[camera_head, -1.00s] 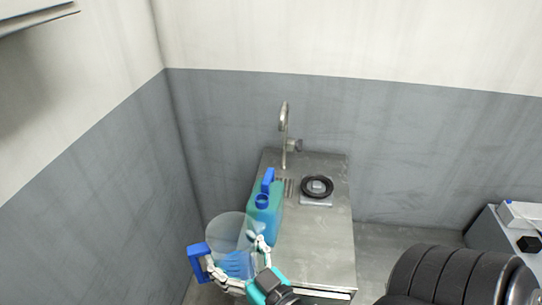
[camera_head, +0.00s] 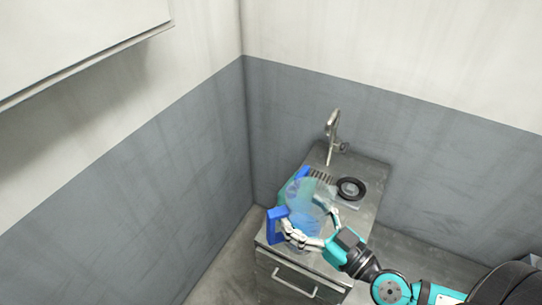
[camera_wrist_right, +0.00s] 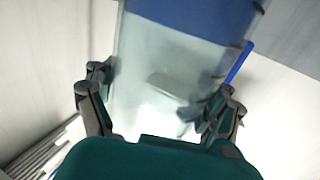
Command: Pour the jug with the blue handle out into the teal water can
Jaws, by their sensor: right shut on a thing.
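The clear jug with the blue handle (camera_head: 277,226) is held up over the left part of the steel counter, and looks tilted. My right gripper (camera_head: 318,228) is shut around its body. In the right wrist view the jug (camera_wrist_right: 185,60) fills the space between the fingers of my right gripper (camera_wrist_right: 158,105), with blue behind its clear wall. The teal water can (camera_head: 284,190) stands on the counter behind the jug and is mostly hidden by it; a bit of its blue top (camera_head: 301,172) shows. Its opening is hidden. My left gripper is not in view.
The steel counter (camera_head: 366,205) has a tap (camera_head: 332,135) at the back and a black ring-shaped thing (camera_head: 351,188) on its right. A drawer handle (camera_head: 293,284) is on its front. Grey walls close off the left and back.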

